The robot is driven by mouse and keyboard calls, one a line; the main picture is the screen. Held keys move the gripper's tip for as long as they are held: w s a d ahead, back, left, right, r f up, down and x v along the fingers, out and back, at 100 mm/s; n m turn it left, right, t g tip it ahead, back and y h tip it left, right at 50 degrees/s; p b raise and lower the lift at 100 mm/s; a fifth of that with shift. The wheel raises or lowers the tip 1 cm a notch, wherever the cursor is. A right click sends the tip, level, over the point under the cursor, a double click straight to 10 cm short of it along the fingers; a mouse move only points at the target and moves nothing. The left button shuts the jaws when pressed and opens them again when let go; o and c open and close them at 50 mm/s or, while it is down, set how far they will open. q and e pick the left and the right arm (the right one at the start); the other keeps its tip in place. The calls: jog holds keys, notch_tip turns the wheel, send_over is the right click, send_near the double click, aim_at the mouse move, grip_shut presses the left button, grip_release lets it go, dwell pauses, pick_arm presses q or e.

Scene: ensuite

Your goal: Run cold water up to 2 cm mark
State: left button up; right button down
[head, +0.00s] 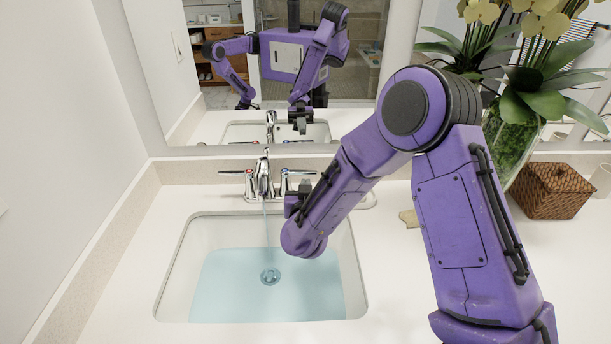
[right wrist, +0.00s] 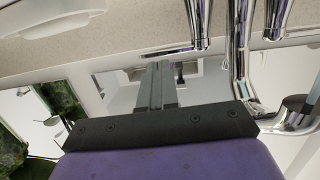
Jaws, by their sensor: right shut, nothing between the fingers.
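The chrome faucet (head: 263,178) stands behind the white sink (head: 176,265). It has a left lever (head: 237,173) and a right lever (head: 298,173). A thin stream of water (head: 266,225) falls from the spout. Pale blue water (head: 225,290) covers the basin floor and the drain (head: 269,276). No level mark can be made out. My right gripper (head: 293,203) is by the front of the right lever, partly hidden by my forearm. In the right wrist view its fingers (right wrist: 156,82) are shut and empty, beside chrome faucet parts (right wrist: 240,70). My left gripper is not directly in view.
A woven brown box (head: 553,190) and a potted orchid (head: 515,140) stand on the counter to the right. A mirror (head: 230,60) behind the faucet reflects my body and arms. A wall bounds the left side. The counter (head: 395,270) right of the sink is partly clear.

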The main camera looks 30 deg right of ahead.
aim_at(308, 171)
jog(key=x, duration=0.3)
jog(key=shift+r+p, duration=0.15)
jog(key=shift+p, duration=0.25)
jog(key=shift+w+d, duration=0.25)
jog(key=shift+d, duration=0.15)
jog(key=shift+w, duration=0.25)
jog(key=shift+w+d, duration=0.25)
jog(key=shift+d, duration=0.2)
jog(key=shift+r, duration=0.15)
jog(key=shift+r, duration=0.1)
